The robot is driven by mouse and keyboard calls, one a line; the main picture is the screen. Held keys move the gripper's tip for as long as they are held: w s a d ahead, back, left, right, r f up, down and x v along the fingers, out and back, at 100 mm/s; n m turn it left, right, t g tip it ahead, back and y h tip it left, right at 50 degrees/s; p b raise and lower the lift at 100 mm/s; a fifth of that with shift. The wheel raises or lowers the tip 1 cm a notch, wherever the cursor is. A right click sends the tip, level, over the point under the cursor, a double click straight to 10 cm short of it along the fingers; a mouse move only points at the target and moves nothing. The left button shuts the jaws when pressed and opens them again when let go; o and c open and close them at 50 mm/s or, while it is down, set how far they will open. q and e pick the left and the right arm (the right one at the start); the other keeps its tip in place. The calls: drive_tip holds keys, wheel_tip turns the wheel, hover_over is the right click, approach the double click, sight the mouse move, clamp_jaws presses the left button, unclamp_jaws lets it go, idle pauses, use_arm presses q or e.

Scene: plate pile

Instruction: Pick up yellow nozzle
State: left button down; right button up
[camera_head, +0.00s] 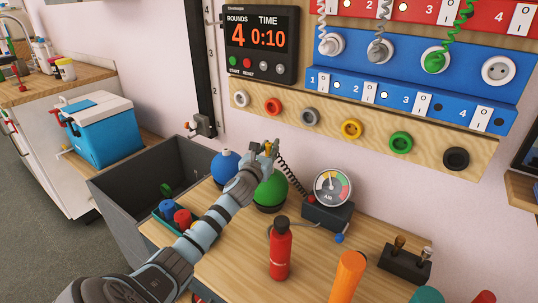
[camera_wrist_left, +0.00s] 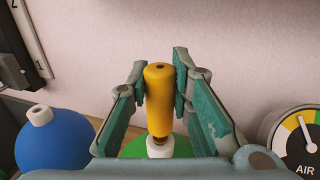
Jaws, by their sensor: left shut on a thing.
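The yellow nozzle (camera_wrist_left: 159,98) stands upright between the green-padded fingers of my left gripper (camera_wrist_left: 160,88) in the left wrist view. The gripper is shut on it. In the head view my left gripper (camera_head: 264,150) is above the green ball (camera_head: 272,190), and only a little of the nozzle shows. Below the nozzle is a white neck (camera_wrist_left: 160,149) on top of the green ball; I cannot tell whether the nozzle touches it. My right gripper is not in view.
A blue ball (camera_head: 225,166) stands left of the green one. A black box with an AIR gauge (camera_head: 332,188) and a coiled hose (camera_head: 292,178) is at the right. A red bottle (camera_head: 280,250) and orange cylinder (camera_head: 347,277) stand nearer on the wooden table (camera_head: 228,264).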

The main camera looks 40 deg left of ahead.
use_arm(q)
drive_tip(key=shift+r, duration=0.1)
drive_tip(key=shift+r+p, duration=0.6)
wheel_tip(320, 180, up, 2)
drive_tip(key=shift+r+p, duration=0.15)
drive_tip(key=shift+p, duration=0.75)
drive_tip(key=p+v, duration=0.3)
drive_tip(key=v, duration=1.5)
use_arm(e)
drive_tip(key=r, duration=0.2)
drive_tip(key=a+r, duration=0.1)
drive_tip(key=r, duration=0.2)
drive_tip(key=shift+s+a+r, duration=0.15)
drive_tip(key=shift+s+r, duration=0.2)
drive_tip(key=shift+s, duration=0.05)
use_arm(q)
drive_tip(key=shift+s, duration=0.1)
